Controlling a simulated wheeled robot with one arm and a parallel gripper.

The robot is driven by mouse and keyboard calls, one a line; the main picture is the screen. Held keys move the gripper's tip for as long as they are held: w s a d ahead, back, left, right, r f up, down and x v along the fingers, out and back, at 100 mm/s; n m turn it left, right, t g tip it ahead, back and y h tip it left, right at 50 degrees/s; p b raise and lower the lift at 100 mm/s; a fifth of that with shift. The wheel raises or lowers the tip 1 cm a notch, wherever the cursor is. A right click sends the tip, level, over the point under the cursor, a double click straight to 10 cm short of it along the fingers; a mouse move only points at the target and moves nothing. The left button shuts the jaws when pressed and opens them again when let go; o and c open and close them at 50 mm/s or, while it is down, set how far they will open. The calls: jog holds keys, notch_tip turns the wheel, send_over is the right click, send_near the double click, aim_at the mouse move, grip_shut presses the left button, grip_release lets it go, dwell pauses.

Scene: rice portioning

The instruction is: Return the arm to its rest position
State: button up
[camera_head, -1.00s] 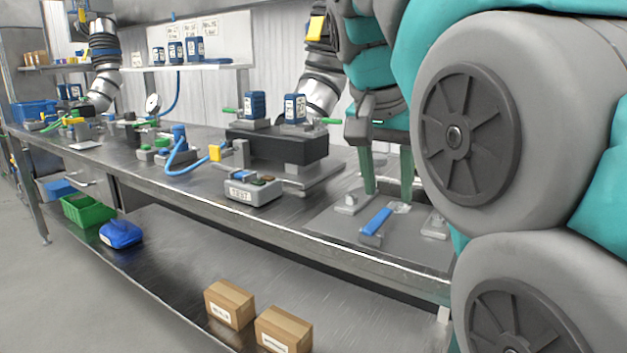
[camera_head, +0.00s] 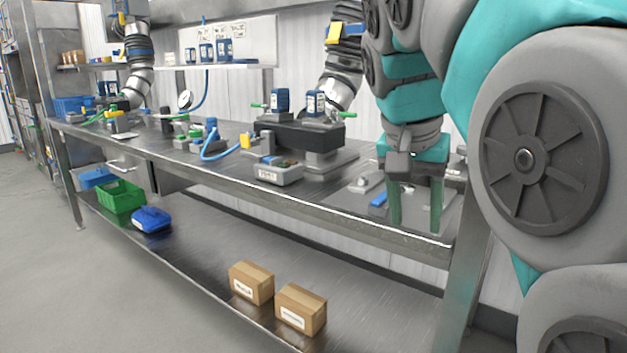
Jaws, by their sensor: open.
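My gripper (camera_head: 415,210) hangs at the right end of the steel workbench (camera_head: 300,207), with its two green fingers pointing down. The fingers are apart and nothing shows between them. They are in front of a metal plate (camera_head: 345,201) that bears a blue-topped piece (camera_head: 378,200) and small metal fixtures. My teal and grey arm fills the right side of the head view and hides part of the bench's right end.
A black block (camera_head: 300,136) with two blue bottles stands on the bench, beside a grey box (camera_head: 278,173). Two cardboard boxes (camera_head: 251,283), a green bin (camera_head: 122,197) and a blue case (camera_head: 151,219) are on the lower shelf. The floor at left is clear.

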jog(key=s+f+n+g+y, duration=0.1)
jog(key=s+f+n+g, duration=0.1)
jog(key=s+f, duration=0.9)
jog(key=s+f+n+g+y, duration=0.1)
jog(key=s+f+n, duration=0.3)
jog(key=s+f, duration=0.7)
notch_tip(320, 180, down, 8)
jog(key=shift+s+d+r+g, duration=0.1)
jog(key=shift+s+d+g, duration=0.3)
jog(key=shift+g, duration=0.5)
